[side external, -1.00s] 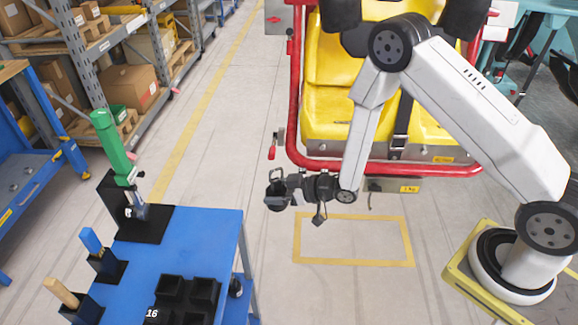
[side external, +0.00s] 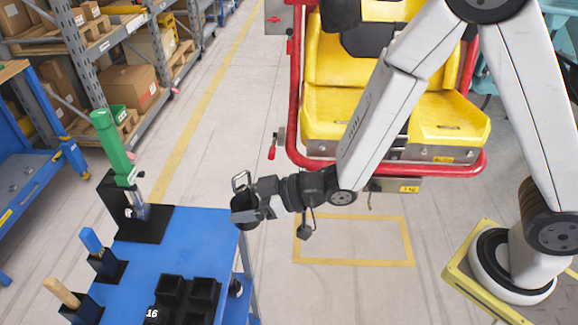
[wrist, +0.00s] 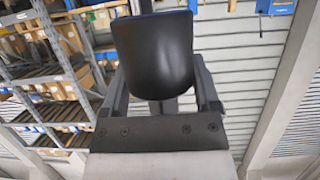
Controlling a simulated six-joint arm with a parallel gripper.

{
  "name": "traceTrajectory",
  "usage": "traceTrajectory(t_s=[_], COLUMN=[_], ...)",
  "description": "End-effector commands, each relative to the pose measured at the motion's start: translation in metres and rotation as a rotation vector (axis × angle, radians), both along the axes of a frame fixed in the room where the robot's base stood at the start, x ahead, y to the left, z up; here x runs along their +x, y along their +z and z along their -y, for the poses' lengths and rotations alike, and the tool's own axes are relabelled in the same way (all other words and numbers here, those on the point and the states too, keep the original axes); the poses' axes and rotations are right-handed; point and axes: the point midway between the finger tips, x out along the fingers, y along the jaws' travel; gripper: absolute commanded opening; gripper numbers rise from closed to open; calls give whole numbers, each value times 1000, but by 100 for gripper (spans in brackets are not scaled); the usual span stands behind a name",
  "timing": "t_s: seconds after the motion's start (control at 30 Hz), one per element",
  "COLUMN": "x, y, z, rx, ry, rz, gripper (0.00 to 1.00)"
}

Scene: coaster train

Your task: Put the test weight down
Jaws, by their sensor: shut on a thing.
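The test weight (side external: 241,215) is a dark, rounded block with a metal loop handle on top. My gripper (side external: 252,207) is shut on it and holds it in the air beside the right edge of the blue cart top (side external: 190,252). In the wrist view the dark weight (wrist: 155,55) fills the space between the two fingers of my gripper (wrist: 158,85). The black tray (side external: 186,298) with several square pockets lies on the cart's near part, left of and nearer than the weight. The number 16 shows on its front. The weight's underside is hidden.
A green-handled tool (side external: 112,145) stands in a black holder at the cart's far left. A blue-handled tool (side external: 90,240) and a wooden-handled tool (side external: 61,292) stand along its left edge. The yellow seat with red frame (side external: 480,165) stands behind my arm.

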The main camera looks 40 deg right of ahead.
Motion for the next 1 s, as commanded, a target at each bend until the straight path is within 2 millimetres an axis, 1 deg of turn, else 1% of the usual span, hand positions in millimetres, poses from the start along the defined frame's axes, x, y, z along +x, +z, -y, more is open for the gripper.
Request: traceTrajectory(t_s=[0.03,0.13,0.3,0.47,0.67,1.0], x=[-2,-4,-5,-2,11,48], y=[5,8,9,7,0,-18], z=[-3,-5,-6,-8,-14,-32], rx=[6,6,5,5,5,5], ry=[5,9,11,11,11,11], rz=[8,7,7,7,8,8], gripper=[0,0,0,0,0,0])
